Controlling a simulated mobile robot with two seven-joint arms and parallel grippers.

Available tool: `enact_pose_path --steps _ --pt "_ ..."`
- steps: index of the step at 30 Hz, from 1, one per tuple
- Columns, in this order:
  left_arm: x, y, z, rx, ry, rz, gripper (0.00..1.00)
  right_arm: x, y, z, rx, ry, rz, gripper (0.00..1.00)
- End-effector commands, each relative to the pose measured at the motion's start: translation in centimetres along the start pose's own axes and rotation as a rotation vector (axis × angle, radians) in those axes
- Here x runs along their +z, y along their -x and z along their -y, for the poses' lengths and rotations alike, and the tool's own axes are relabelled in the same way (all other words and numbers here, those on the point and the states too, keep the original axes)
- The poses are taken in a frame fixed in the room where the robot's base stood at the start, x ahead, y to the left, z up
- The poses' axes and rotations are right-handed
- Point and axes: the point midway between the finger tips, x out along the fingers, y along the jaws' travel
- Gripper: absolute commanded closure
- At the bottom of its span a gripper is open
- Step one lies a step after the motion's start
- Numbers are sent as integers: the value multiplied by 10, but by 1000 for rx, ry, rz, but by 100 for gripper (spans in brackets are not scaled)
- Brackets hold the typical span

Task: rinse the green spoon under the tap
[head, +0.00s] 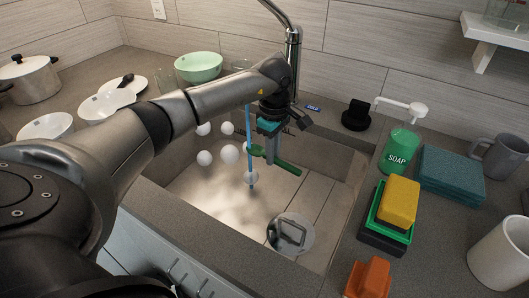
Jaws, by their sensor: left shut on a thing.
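The green spoon (286,167) is held low over the sink basin (205,195). My left gripper (271,158) points down and is shut on it. The spoon's left end reaches a thin blue vertical stream (249,118), and they overlap in the picture; I cannot tell for sure that they touch. The tap (292,50) stands behind the sink, partly hidden by my left arm, and its spout end is out of view. The right gripper is not in view.
Several white balls (229,153) show around the stream. The drain (290,233) is at the basin's front. Right of the sink are a soap bottle (399,150), a yellow sponge (398,200) and mugs. Bowls, a green bowl (198,67) and a pot (30,80) stand left.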

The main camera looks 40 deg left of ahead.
Motion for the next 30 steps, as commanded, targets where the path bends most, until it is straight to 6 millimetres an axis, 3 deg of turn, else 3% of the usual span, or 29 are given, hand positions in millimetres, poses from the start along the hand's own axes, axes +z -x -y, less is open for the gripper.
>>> enact_pose_path --steps 15,30 --pt "30 2 31 -3 -3 1 100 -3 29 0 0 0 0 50" --pt "47 0 48 -1 -1 1 100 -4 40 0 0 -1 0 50"
